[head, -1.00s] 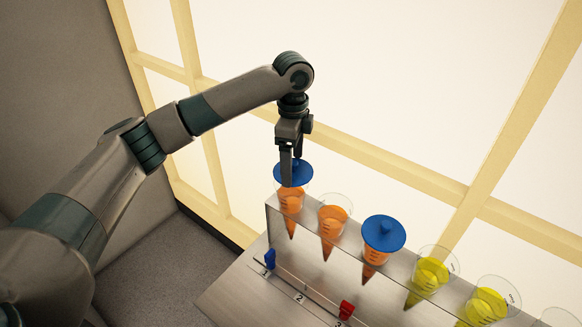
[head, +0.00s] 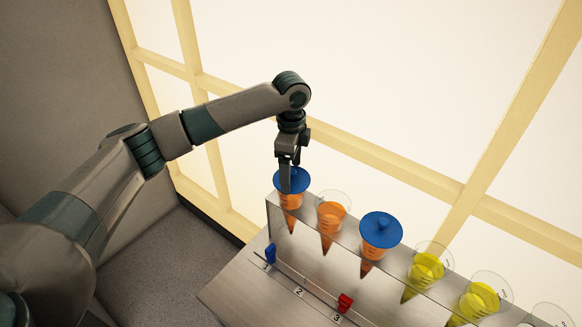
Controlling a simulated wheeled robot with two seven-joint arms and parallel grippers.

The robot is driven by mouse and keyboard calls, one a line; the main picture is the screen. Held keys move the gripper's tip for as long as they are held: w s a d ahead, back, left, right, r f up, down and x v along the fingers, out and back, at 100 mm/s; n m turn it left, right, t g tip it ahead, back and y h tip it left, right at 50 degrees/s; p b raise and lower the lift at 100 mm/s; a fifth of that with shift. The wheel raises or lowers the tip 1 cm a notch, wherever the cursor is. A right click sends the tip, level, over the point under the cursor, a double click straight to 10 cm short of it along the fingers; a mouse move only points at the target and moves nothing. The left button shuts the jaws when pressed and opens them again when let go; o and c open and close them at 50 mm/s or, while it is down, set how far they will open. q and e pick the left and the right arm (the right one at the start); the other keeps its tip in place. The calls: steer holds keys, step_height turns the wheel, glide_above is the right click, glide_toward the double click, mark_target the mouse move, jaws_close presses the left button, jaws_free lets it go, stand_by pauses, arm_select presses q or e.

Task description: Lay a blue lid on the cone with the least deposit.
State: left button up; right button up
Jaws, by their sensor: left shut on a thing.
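My left gripper (head: 288,182) is shut on a blue lid (head: 301,183) at the first cone. This orange cone (head: 290,206) is at the left end of the rack, and the lid covers its rim from view. Whether the lid rests fully on the rim is hard to tell. The second orange cone (head: 331,217) is open, with a dark tip. The third orange cone (head: 378,251) wears a blue lid (head: 381,228) and has a dark tip. Two yellow cones (head: 427,268) (head: 478,301) are open. My right gripper is not in view.
The metal rack (head: 315,268) runs from upper left to lower right. A clear cone rim (head: 552,312) shows at lower right. A bright framed window stands behind.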

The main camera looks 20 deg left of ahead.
arm_select(q)
steer(key=o, duration=1)
steer(key=shift+f, duration=0.1)
steer(key=shift+o, duration=0.2)
steer(key=shift+r+b, duration=0.35)
steer(key=shift+r, duration=0.15)
step_height(320, 180, up, 11)
steer(key=b, duration=0.4)
